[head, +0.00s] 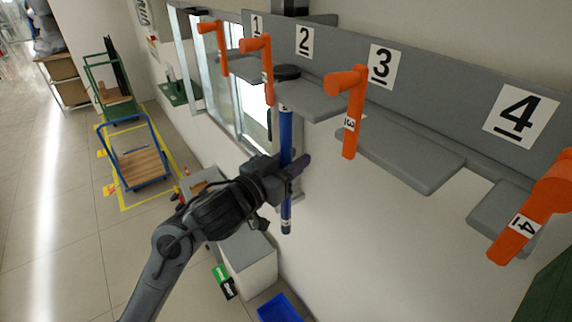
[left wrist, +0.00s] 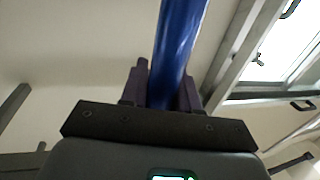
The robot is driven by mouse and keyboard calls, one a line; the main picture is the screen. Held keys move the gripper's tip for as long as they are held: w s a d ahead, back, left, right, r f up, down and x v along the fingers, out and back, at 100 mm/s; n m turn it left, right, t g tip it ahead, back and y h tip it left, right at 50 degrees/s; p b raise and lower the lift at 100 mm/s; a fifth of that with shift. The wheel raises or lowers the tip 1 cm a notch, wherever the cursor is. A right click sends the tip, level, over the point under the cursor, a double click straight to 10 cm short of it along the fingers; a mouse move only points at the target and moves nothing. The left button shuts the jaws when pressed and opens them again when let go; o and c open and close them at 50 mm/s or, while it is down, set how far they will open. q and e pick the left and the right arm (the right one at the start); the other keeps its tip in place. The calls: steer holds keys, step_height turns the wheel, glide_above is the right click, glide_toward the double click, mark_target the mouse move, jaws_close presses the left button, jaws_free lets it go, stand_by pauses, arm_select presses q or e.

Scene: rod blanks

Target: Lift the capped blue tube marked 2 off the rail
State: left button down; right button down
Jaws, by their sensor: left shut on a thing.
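The blue tube (head: 286,133) hangs upright under the grey rail at the sign marked 2 (head: 304,41). Its dark cap (head: 286,72) sits at the level of the grey shelf there; I cannot tell whether it touches. My left gripper (head: 298,168) is shut around the tube's shaft, about midway down. In the left wrist view the blue shaft (left wrist: 178,45) rises from between the dark fingers (left wrist: 163,88). The tube's lower end, with a small white label, sticks out below the gripper. My right gripper does not show.
Orange handles hang along the rail, one (head: 268,70) close to the tube's cap and another (head: 349,110) to its right. Grey shelf plates (head: 400,152) jut out from the rail. A blue bin (head: 279,308) and a white cabinet (head: 248,268) stand below.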

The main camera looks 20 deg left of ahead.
mark_target(289, 132)
arm_select(q)
steer(key=shift+r, duration=0.15)
steer(key=shift+s+a+r, duration=0.1)
steer(key=shift+s+r, duration=0.05)
steer(key=shift+r, duration=0.05)
steer(key=r, duration=0.6)
steer(key=shift+s+a+r, duration=0.2)
steer(key=shift+s+r, duration=0.05)
steer(key=shift+r, duration=0.05)
steer(key=a+b+v, duration=0.2)
steer(key=b+v, duration=0.1)
steer(key=v, duration=0.6)
steer(key=w+a+b+v, duration=0.1)
steer(key=b+v, duration=0.2)
steer(key=v, duration=0.6)
steer(key=shift+a, duration=0.45)
steer(key=shift+f, duration=0.1)
